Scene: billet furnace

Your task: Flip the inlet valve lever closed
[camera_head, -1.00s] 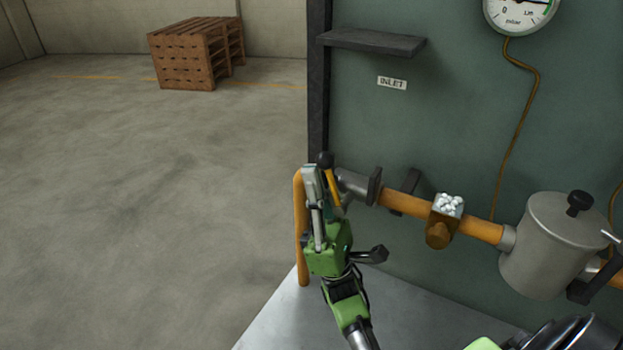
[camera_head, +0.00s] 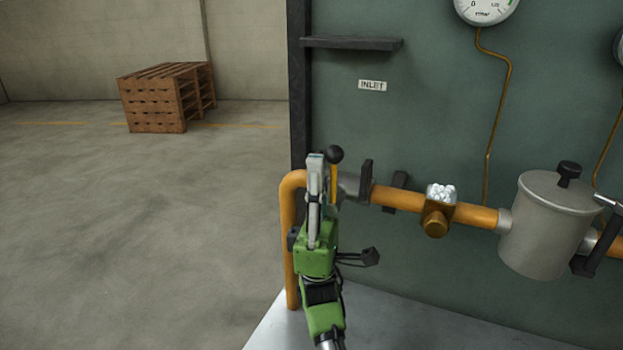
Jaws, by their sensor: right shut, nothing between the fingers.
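The inlet valve lever (camera_head: 333,181) is a yellow bar with a black ball knob (camera_head: 334,154) at its top. It stands upright, crosswise to the orange pipe (camera_head: 398,198), at the grey valve body (camera_head: 350,187). My right gripper (camera_head: 316,160), green with grey fingers, points up just left of the lever and is shut with nothing in it. Its fingers hide part of the lever and valve; I cannot tell whether they touch the lever. An INLET label (camera_head: 372,86) is on the panel above. My left gripper is out of view.
A dark shelf (camera_head: 350,43) juts from the green panel (camera_head: 430,120) above the valve. A brass fitting (camera_head: 437,218) and a grey canister (camera_head: 545,228) sit along the pipe to the right. Open floor (camera_head: 130,230) lies left, with wooden pallets (camera_head: 160,100) far back.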

